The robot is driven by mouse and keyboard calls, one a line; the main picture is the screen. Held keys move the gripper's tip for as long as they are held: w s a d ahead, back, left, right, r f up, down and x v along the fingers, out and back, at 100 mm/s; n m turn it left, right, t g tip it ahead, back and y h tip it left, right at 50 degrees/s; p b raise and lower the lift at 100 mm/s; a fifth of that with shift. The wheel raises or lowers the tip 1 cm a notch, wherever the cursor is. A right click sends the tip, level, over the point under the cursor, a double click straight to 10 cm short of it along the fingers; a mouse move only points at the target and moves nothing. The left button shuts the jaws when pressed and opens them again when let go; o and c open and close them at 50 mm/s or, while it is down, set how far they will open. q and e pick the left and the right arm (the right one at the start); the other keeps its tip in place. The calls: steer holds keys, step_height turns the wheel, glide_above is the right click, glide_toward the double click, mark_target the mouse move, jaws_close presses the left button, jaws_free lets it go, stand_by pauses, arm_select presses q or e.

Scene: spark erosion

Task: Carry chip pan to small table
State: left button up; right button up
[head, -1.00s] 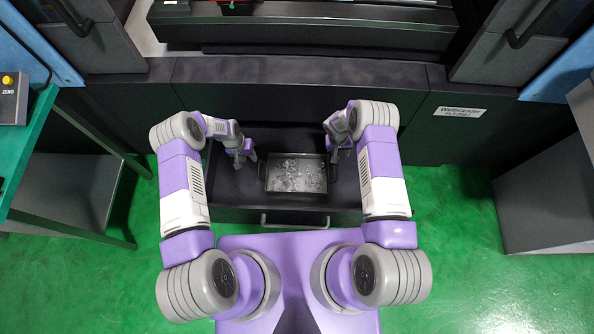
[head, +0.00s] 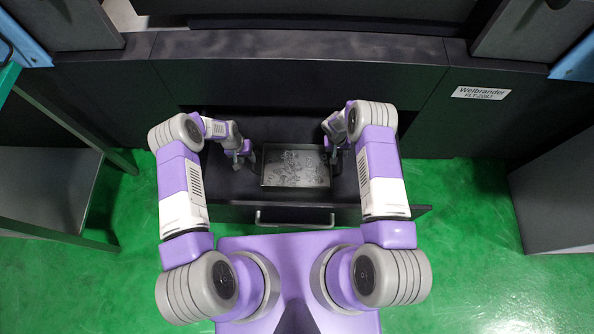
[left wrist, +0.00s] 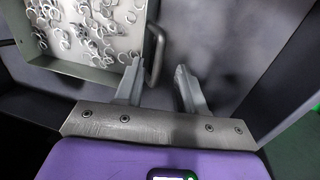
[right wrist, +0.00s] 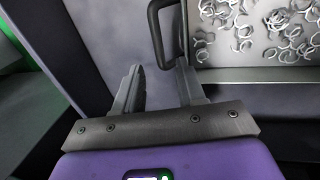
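The chip pan (head: 296,186) is a grey rectangular tray of curly metal chips, lying level in the open dark drawer. It has a dark loop handle at each side. My left gripper (head: 247,163) is at the pan's left side; in the left wrist view, its open fingers (left wrist: 158,88) are by one handle (left wrist: 155,55), with the handle's end near the gap. My right gripper (head: 335,158) is at the right side; its open fingers (right wrist: 158,85) are by the other handle (right wrist: 156,30). Neither gripper is closed on a handle.
The drawer's front panel (head: 350,214) with its bar handle (head: 294,218) lies between the pan and my body. The dark machine (head: 300,75) stands behind. A grey cabinet (head: 550,190) is at the right.

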mark_target(253, 165)
arm_select(q)
steer(key=shift+s+d+f, duration=0.1)
steer(key=shift+d+f, duration=0.1)
steer(key=shift+f, duration=1.05)
steer(key=shift+w+d+f, duration=0.1)
steer(key=shift+d+f, duration=0.15)
steer(key=shift+f, duration=1)
steer(key=shift+s+d+f, duration=0.1)
steer(key=shift+d+f, duration=0.1)
steer(key=shift+f, duration=1.05)
arm_select(e)
steer(key=shift+x, duration=3.85)
arm_select(q)
jaws_close()
arm_select(e)
jaws_close()
arm_select(q)
steer(key=shift+r, duration=0.15)
arm_select(e)
steer(key=shift+w+r, duration=0.1)
steer(key=shift+r, duration=0.05)
